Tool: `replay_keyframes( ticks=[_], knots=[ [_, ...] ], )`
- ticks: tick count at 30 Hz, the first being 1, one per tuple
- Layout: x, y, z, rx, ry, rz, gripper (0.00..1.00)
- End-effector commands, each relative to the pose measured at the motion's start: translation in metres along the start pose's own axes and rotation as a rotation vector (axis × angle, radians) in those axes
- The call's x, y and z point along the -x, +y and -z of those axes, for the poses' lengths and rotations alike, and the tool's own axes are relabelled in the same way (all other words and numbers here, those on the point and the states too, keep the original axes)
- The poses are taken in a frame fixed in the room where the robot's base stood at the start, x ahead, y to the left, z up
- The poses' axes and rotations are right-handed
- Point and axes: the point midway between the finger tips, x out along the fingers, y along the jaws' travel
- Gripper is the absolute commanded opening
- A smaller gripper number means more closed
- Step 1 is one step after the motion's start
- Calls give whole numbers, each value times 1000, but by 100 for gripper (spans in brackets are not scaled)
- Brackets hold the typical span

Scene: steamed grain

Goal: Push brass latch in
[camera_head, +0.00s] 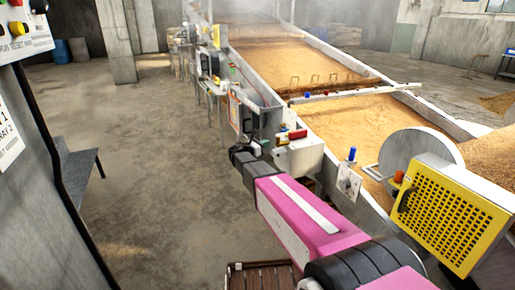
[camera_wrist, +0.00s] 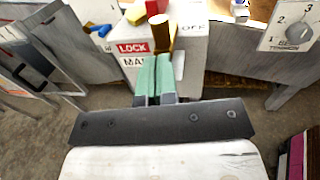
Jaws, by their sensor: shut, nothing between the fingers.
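In the wrist view, the brass latch (camera_wrist: 160,32) is a gold-brown upright piece at the front of a white box (camera_wrist: 190,60). The box carries a red LOCK label and an OFF marking. My gripper (camera_wrist: 158,57) has its green fingers shut together with nothing between them. The fingertips are right at the lower end of the brass piece; I cannot tell whether they touch it. In the head view, the white box (camera_head: 302,158) stands on the side of the grain bed, and my dark wrist is close to its left.
A dial panel (camera_wrist: 292,28) marked TENSION is right of the box. A yellow mesh guard (camera_head: 452,218) and a pale drum (camera_head: 418,150) stand at the right. The long grain bed (camera_head: 300,68) runs away behind the box. Concrete floor (camera_head: 155,160) at the left is clear.

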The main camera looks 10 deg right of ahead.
Motion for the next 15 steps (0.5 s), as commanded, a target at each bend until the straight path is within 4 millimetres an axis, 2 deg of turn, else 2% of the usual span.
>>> replay_keyframes(
  ticks=[3, 6, 10, 15],
  knots=[
    [-21, 0, 0, -1, 0, 2, 0],
    [-33, 1, 0, -1, 0, 1, 0],
    [-44, 0, 0, -1, -1, 1, 0],
    [-48, 0, 0, -1, 0, 0, 0]
  ],
)
